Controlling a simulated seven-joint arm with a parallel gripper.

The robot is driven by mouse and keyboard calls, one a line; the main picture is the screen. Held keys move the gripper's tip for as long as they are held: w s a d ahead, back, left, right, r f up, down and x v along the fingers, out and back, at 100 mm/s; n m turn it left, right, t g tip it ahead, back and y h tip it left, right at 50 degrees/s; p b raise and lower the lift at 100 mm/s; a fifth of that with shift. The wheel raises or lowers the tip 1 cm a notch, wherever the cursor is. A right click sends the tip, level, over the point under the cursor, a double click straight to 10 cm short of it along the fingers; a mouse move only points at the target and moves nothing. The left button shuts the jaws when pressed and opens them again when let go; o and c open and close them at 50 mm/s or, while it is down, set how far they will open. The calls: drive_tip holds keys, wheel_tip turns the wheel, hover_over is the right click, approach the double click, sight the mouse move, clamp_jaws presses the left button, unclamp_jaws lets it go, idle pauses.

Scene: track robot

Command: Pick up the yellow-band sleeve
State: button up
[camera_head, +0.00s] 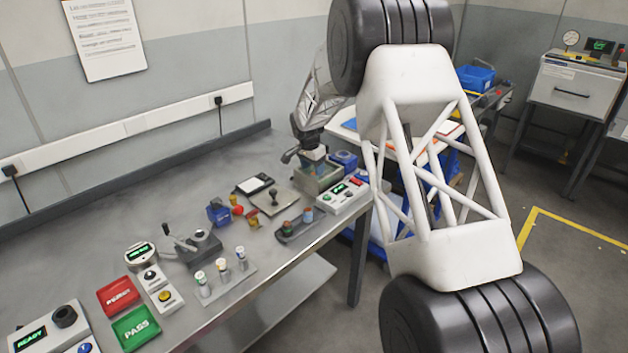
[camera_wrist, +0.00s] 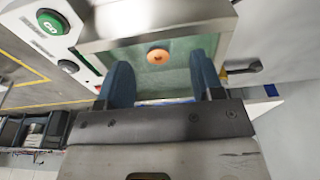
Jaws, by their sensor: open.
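My gripper (camera_head: 303,152) is low over a small open bin (camera_head: 318,184) at the far right of the bench. In the wrist view its two blue fingers (camera_wrist: 160,66) are apart, with nothing held between them. A round orange piece (camera_wrist: 158,57) with a dark centre lies on the bin's green floor, in line with the gap between the fingers. It may be a sleeve seen end-on; I cannot make out a yellow band on it. The gripper and bin wall hide part of the bin in the head view.
A control box (camera_head: 343,195) with a green button stands right beside the bin. A blue box (camera_head: 344,160) is behind it. A small rack (camera_head: 297,228) with coloured pieces and a stamp (camera_head: 274,197) are nearby. My arm covers the right of the head view.

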sight(314, 176)
drive_tip(key=shift+w+d+f, duration=0.1)
drive_tip(key=shift+d+f, duration=0.05)
drive_tip(key=shift+f, duration=0.95)
drive_tip(key=shift+w+d+f, duration=0.1)
drive_tip(key=shift+f, duration=1)
drive_tip(key=c, duration=1)
drive_tip(key=shift+c, duration=0.2)
drive_tip(key=shift+r, duration=0.1)
drive_tip(key=shift+r, duration=4.95)
drive_tip(key=shift+d, duration=0.15)
